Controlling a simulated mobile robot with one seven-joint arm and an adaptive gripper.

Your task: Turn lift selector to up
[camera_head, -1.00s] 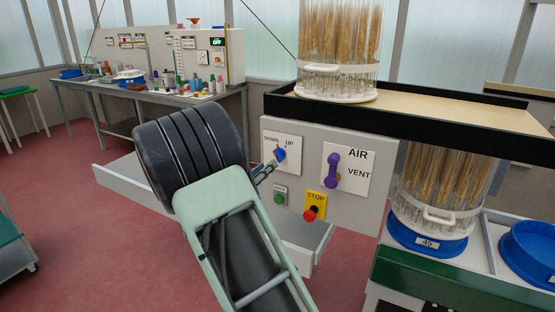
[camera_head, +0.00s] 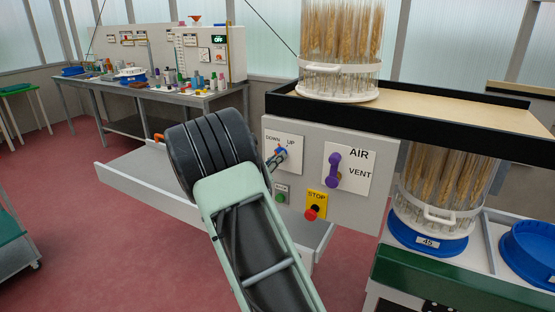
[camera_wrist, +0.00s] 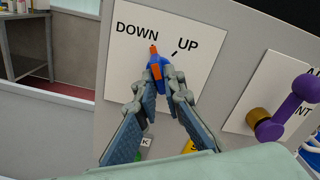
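The lift selector is a small blue knob (camera_wrist: 156,62) with an orange pointer mark, on a white plate (camera_wrist: 130,72) labelled DOWN and UP. In the wrist view its mark points up and slightly left, toward the DOWN side; a black tick shows beside UP. The plate (camera_head: 270,140) is also in the head view, where my fingers partly cover the knob. My gripper (camera_wrist: 160,82) has its two fingertips at either side of the knob's lower part, with a gap between them. I cannot tell whether they touch it.
Right of the selector is a purple AIR/VENT handle (camera_head: 333,168). Below are a green button (camera_head: 281,197) and a red STOP button (camera_head: 311,212). A black-edged shelf (camera_head: 420,114) juts out above the panel and carries a clear container of wheat ears (camera_head: 340,40).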

